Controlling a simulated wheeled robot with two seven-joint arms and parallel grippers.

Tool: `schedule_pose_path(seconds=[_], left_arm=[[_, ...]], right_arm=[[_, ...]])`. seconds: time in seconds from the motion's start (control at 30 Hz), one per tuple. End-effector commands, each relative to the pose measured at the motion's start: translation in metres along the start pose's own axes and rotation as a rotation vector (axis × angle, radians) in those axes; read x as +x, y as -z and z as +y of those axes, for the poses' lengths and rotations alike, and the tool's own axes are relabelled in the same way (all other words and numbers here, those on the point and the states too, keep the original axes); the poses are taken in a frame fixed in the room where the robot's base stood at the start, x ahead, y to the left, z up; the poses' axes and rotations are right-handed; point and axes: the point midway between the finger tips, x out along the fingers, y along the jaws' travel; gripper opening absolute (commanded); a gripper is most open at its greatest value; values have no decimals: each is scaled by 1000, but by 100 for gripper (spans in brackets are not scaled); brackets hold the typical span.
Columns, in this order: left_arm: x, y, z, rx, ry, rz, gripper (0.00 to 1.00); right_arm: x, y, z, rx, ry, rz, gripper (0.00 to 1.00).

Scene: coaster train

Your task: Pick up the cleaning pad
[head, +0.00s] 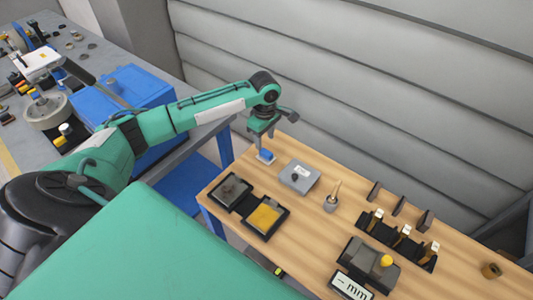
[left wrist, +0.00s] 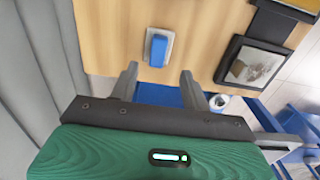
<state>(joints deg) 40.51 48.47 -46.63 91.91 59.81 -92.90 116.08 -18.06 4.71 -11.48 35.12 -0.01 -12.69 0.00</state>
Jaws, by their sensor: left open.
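A small blue block on a pale, flat base (head: 265,156), which looks like the cleaning pad, lies at the table's left end. In the left wrist view the pad (left wrist: 158,47) lies flat on the wood, beyond the fingertips and roughly in line with the gap between them. My left gripper (head: 262,141) points down over the pad's place in the head view. In the left wrist view its two fingers (left wrist: 159,82) are apart with nothing between them. The exact height above the pad is hard to tell. My right gripper is not in view.
Two black trays, one grey inside (head: 231,190) and one with a yellow filling (head: 264,217), sit near the wooden table's front edge. A grey box (head: 299,177) stands right of the pad. A small pot (head: 331,202) and a gauge (head: 351,287) are further right. A ribbed wall rises behind.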

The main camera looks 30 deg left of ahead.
Motion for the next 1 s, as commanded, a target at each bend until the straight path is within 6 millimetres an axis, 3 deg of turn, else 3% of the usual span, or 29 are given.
schedule_pose_path(seconds=[0.33, 0.53, 0.83, 1.0], left_arm=[[30, -2, 1, 1, 3, 0, 47], [59, -3, 2, 2, 1, 1, 47], [66, -3, 3, 2, -2, 0, 47], [66, -3, 3, 2, -2, 0, 16]], right_arm=[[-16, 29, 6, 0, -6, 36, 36], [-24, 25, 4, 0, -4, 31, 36], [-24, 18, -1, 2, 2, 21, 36], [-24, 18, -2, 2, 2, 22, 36]])
